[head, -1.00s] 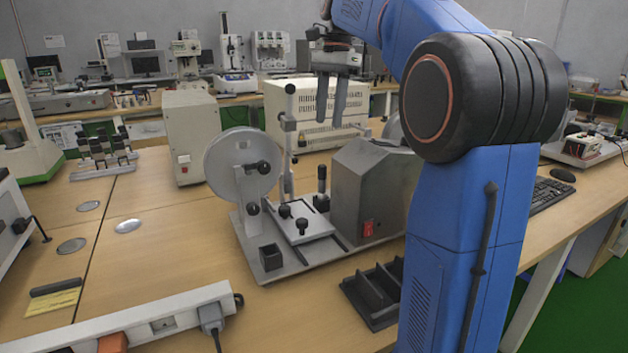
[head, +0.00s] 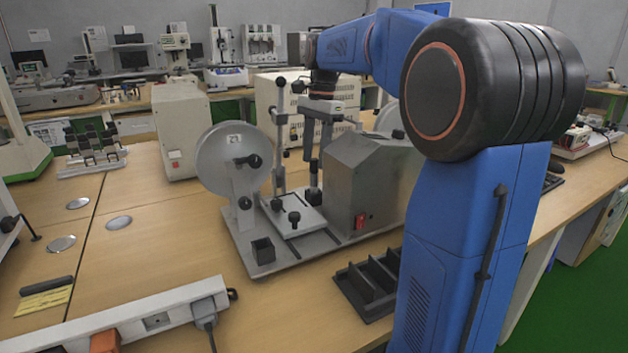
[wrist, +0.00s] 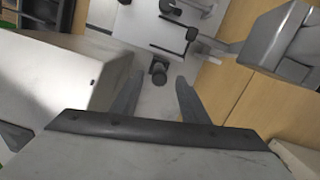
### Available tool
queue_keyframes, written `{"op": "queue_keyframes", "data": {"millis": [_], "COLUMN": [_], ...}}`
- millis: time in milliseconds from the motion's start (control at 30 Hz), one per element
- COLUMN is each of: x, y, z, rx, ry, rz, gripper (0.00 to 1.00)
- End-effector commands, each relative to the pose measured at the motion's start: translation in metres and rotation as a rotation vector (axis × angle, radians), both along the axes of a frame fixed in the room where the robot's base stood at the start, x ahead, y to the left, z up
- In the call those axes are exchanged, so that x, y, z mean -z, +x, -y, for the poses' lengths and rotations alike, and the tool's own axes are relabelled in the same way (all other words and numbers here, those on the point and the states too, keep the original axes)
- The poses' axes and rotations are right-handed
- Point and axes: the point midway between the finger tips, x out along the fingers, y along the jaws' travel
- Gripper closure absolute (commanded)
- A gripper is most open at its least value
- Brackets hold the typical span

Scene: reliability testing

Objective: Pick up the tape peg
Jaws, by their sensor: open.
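A dark upright peg (head: 314,183), which I take to be the tape peg, stands on the grey machine base (head: 268,262), between the silver wheel and the grey motor housing. My gripper (head: 317,150) is open and empty, pointing down just above the peg. The peg's lower part is partly hidden by the base parts.
A silver wheel (head: 227,160) and a thin upright post (head: 280,130) stand left of the gripper. The grey housing (head: 372,185) is close on the right, and a beige box (head: 262,110) stands behind. A black slotted tray (head: 366,290) lies in front.

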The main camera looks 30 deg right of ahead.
Motion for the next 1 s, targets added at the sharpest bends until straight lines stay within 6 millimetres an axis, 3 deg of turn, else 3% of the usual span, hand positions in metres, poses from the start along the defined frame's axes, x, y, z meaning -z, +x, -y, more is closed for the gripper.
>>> {"op": "queue_keyframes", "data": {"millis": [300,633,800,1000], "x": [0.04,0.045,0.045,0.045], "y": [-0.002,-0.002,-0.002,-0.002], "z": [-0.005,-0.006,-0.006,-0.005], "rx": [0.0,0.0,0.0,0.0], "ry": [0.001,0.0,0.0,0.0], "rz": [-0.001,0.0,0.0,0.0], "gripper": [0.59,0.59,1.0,1.0]}}
